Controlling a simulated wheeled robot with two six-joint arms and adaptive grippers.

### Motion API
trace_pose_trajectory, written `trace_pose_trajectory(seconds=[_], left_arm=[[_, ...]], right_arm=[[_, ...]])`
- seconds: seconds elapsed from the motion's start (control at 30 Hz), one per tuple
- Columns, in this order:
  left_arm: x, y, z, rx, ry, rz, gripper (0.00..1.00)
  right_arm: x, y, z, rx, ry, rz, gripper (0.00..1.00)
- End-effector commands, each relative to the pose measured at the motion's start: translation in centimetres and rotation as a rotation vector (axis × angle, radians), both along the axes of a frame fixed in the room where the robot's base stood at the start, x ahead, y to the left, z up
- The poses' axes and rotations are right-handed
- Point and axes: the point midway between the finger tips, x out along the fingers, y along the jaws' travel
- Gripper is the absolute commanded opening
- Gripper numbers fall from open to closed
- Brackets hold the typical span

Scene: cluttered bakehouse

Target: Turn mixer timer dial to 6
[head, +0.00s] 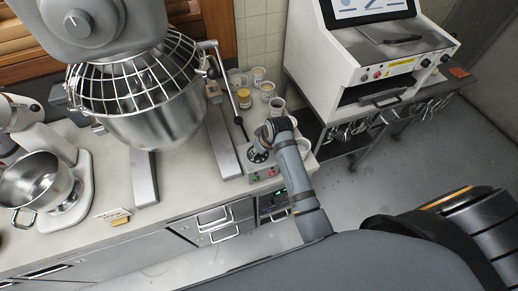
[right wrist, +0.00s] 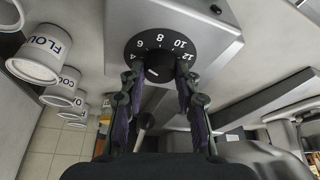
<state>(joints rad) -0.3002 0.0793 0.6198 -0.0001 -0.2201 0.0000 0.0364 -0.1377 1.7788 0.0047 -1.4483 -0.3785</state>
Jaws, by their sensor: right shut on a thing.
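The timer dial (head: 258,156) is a black disc with white numbers on the grey control box (head: 247,176) beside the large mixer (head: 165,105). In the right wrist view the dial plate (right wrist: 148,42) shows 4, 6, 8, 10 and 12, and the round black knob (right wrist: 158,68) stands in its middle. My right gripper (right wrist: 159,75) is shut on the knob, one finger at each side. A pale mark shows on the knob, but I cannot tell which number it points at. In the head view my right arm partly covers the dial. My left gripper is out of view.
Labelled white canisters (right wrist: 38,60) stand in a row close by the box. A smaller stand mixer with a steel bowl (head: 36,180) is at the left of the counter. A white machine with a screen (head: 370,45) stands at the right. The floor (head: 375,165) is open there.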

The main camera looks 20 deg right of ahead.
Motion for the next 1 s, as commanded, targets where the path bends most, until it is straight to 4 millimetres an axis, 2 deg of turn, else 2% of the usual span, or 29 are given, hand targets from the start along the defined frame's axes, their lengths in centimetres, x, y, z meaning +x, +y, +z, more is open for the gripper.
trace_pose_trajectory(seconds=[0.67,0.7,0.87,1.0], left_arm=[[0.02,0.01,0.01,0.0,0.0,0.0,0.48],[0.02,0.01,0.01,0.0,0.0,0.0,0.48],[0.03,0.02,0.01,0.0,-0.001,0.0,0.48],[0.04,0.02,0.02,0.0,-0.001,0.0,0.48]], right_arm=[[0.05,0.03,0.05,0.0,-0.002,-0.063,0.0],[0.04,0.02,0.05,0.0,-0.002,-0.063,0.33],[0.03,0.03,0.04,0.0,-0.001,-0.063,0.55],[0.02,0.03,0.02,0.0,-0.001,-0.062,0.55]])
